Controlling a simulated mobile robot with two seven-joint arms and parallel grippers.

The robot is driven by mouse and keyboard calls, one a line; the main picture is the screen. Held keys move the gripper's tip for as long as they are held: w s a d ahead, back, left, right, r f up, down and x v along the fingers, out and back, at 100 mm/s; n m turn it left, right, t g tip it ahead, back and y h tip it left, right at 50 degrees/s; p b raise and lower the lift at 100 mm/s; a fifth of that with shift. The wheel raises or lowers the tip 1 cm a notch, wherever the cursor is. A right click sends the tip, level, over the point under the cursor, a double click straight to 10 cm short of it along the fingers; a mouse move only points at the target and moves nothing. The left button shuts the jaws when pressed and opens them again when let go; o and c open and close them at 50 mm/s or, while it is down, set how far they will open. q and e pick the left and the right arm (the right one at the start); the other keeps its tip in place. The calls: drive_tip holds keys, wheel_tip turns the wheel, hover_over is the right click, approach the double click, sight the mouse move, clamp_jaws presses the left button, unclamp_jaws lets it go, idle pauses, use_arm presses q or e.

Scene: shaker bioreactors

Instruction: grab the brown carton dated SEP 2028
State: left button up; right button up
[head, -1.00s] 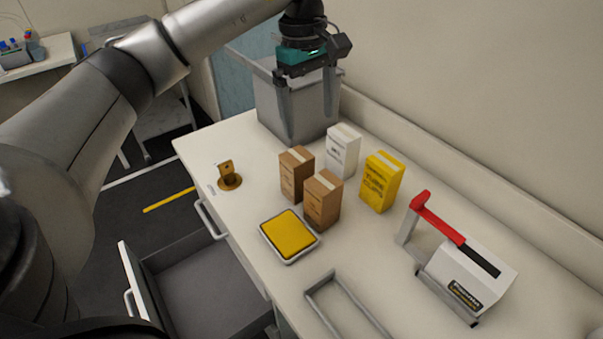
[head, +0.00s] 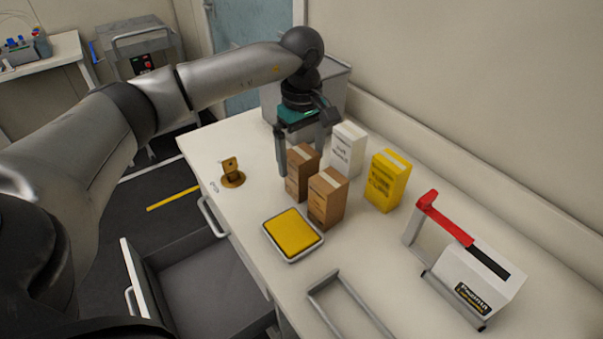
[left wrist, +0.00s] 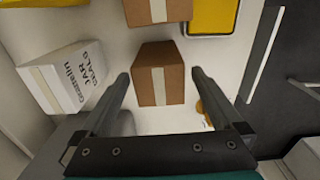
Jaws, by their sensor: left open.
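Two brown cartons stand on the white bench, a rear one (head: 300,178) and a front one (head: 327,203). Their print is too small to read, so I cannot tell which is dated SEP 2028. My left gripper (head: 301,160) is open and points down at the rear carton. In the left wrist view the rear carton (left wrist: 161,88) shows between the fingers of the left gripper (left wrist: 161,76), with a gap on each side; I cannot tell how deep the fingers reach. The front carton (left wrist: 158,11) lies beyond it. My right gripper is not in view.
A white carton (head: 346,152) and a yellow carton (head: 386,182) stand to the right. A yellow-topped tray (head: 292,235) lies in front, a brass stand (head: 232,175) to the left. A grey bin (head: 338,92) is behind. A red-handled device (head: 475,280) stands at right; a drawer (head: 205,290) is open.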

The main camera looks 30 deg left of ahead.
use_arm(q)
drive_tip(key=shift+f, duration=1.45)
drive_tip(key=shift+c, duration=0.4)
drive_tip(key=c, duration=1.3)
drive_tip(key=shift+c, duration=0.5)
drive_tip(key=shift+r, duration=0.15)
